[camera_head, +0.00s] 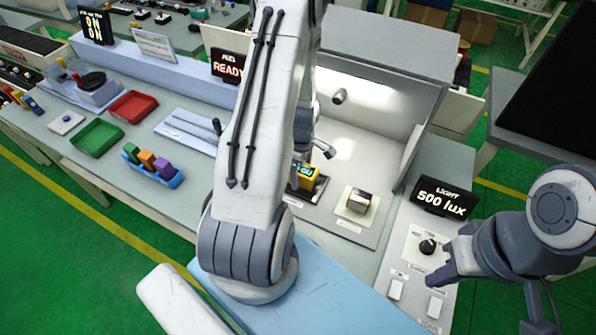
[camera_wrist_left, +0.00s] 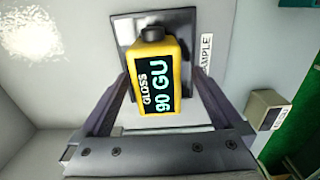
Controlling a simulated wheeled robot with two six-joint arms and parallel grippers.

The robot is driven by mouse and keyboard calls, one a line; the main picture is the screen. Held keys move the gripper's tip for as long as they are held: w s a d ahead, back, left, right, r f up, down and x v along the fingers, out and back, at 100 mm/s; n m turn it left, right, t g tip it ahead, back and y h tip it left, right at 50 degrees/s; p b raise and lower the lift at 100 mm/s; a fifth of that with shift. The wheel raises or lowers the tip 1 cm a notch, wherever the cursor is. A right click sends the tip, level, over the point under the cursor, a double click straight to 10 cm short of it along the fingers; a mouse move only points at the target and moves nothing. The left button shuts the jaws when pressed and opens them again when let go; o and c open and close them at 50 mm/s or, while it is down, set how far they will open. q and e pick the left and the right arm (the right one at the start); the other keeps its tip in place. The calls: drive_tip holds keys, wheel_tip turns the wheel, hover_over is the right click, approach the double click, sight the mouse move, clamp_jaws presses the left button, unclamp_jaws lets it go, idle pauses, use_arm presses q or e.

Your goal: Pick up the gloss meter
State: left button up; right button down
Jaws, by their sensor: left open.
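The gloss meter (camera_wrist_left: 158,80) is a yellow box with a black knob on top and a dark display reading "GLOSS 90 GU". It rests on a dark square plate (camera_wrist_left: 127,32) labelled "SAMPLE". In the head view the gloss meter (camera_head: 307,172) is partly hidden by my left arm. My left gripper (camera_wrist_left: 160,88) is open, with one finger on each side of the gloss meter; I cannot tell whether they touch it. My right gripper (camera_head: 447,262) is at the right, by a black knob on the light panel; its jaw opening is unclear.
A grey light booth (camera_head: 385,55) surrounds the gloss meter on the back and sides. A small block on a cream base (camera_head: 358,201) stands to its right. The light panel (camera_head: 445,197) reads "500 lux". Red (camera_head: 133,106) and green trays (camera_head: 97,137) lie on the left bench.

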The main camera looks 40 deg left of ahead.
use_arm(q)
clamp_jaws()
drive_tip(key=shift+r, duration=0.1)
